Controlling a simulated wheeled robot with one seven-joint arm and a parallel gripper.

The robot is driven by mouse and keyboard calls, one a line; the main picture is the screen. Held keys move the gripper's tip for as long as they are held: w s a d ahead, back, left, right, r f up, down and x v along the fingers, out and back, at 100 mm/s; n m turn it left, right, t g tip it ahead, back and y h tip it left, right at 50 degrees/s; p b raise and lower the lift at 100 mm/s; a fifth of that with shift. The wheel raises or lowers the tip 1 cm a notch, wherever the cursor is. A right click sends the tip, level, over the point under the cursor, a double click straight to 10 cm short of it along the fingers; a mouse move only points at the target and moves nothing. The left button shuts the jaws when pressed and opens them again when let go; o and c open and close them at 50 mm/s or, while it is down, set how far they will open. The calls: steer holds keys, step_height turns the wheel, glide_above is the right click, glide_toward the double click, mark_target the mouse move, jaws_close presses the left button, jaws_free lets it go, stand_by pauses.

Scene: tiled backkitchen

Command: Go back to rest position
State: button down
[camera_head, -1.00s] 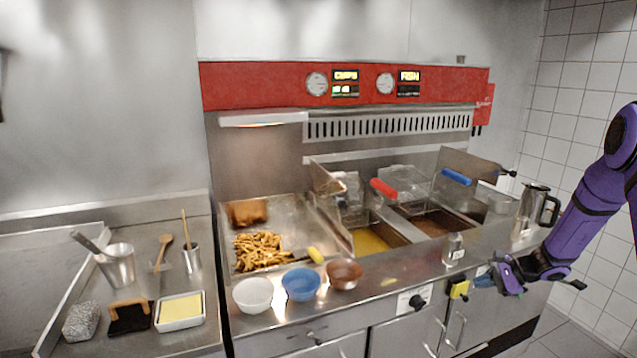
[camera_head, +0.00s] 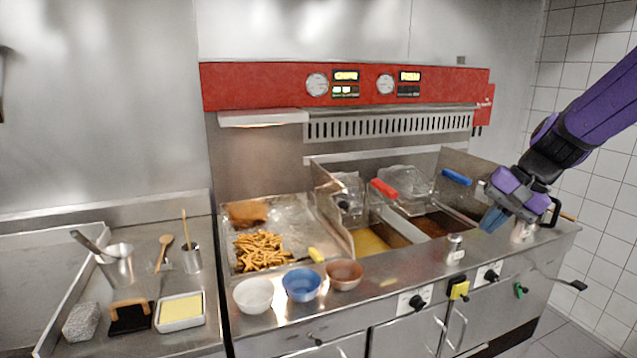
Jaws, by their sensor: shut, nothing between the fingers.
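My gripper (camera_head: 494,222) is at the right, over the right end of the steel counter, with its blue fingertips pointing down. It is shut and holds nothing. My purple arm reaches in from the upper right edge. The metal jug (camera_head: 522,232) stands behind the gripper and is mostly hidden by it; its dark handle shows to the right.
The fryer (camera_head: 370,240) holds baskets with a red handle (camera_head: 384,189) and a blue handle (camera_head: 456,177). A shaker (camera_head: 455,249) stands left of my gripper. White (camera_head: 253,296), blue (camera_head: 301,285) and brown (camera_head: 344,274) bowls line the front. The tiled wall is at right.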

steer(key=s+r+n+t+h, duration=0.1)
steer(key=s+r+n+h, duration=0.1)
steer(key=s, duration=0.9)
steer(key=s+a+r+n+t+h, duration=0.1)
steer(key=s+r, duration=0.4)
steer(key=s, duration=0.6)
steer(key=n+t+h, duration=0.1)
steer(key=n+h, duration=0.1)
steer(key=shift+s+a+r+n, duration=0.2)
steer(key=shift+s+a+n, duration=0.1)
steer(key=shift+n, duration=0.1)
